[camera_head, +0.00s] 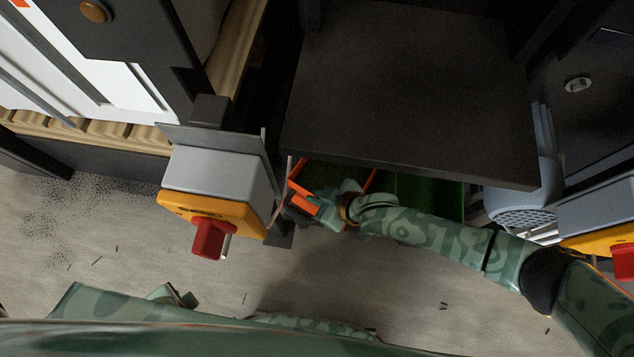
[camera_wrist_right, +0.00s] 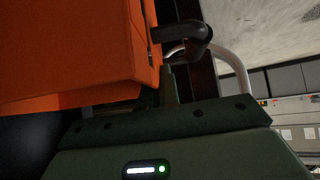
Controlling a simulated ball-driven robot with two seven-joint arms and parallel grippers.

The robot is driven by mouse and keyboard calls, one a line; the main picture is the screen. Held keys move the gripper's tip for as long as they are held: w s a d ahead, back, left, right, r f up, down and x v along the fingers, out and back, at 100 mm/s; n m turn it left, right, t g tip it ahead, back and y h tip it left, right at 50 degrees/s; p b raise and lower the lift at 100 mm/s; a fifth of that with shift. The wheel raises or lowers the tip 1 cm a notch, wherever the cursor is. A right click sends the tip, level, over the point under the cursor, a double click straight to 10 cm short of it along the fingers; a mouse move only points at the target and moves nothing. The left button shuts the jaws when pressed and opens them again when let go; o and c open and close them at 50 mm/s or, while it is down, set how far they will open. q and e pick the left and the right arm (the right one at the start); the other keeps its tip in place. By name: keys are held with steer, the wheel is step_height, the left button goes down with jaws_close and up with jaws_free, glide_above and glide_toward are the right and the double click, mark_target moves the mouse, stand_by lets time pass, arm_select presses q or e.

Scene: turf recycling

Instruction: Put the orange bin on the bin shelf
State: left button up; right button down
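The orange bin (camera_head: 299,187) shows in the head view under the front edge of a dark panel, mostly hidden by that panel and by my right gripper. Its orange wall (camera_wrist_right: 75,50) fills the upper left of the right wrist view, close up. My right gripper (camera_head: 325,206) is at the bin's near side, overlapping its rim. Its fingers are largely hidden, so I cannot tell whether they close on the rim. A small green part of my left arm side (camera_head: 172,296) shows low at the left; its fingers are not clear. I cannot tell which surface is the bin shelf.
The dark panel (camera_head: 415,90) overhangs the bin. A green surface (camera_head: 425,196) lies beneath it, right of the bin. A yellow-and-grey box with a red knob (camera_head: 208,237) stands left of the bin; a similar one (camera_head: 622,262) is at the right. The floor (camera_head: 330,285) in front is mostly clear.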

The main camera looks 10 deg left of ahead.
steer(key=shift+f, duration=0.1)
steer(key=c, duration=2.1)
jaws_free()
steer(key=o, duration=0.9)
steer(key=shift+f, duration=0.15)
steer(key=shift+c, duration=0.2)
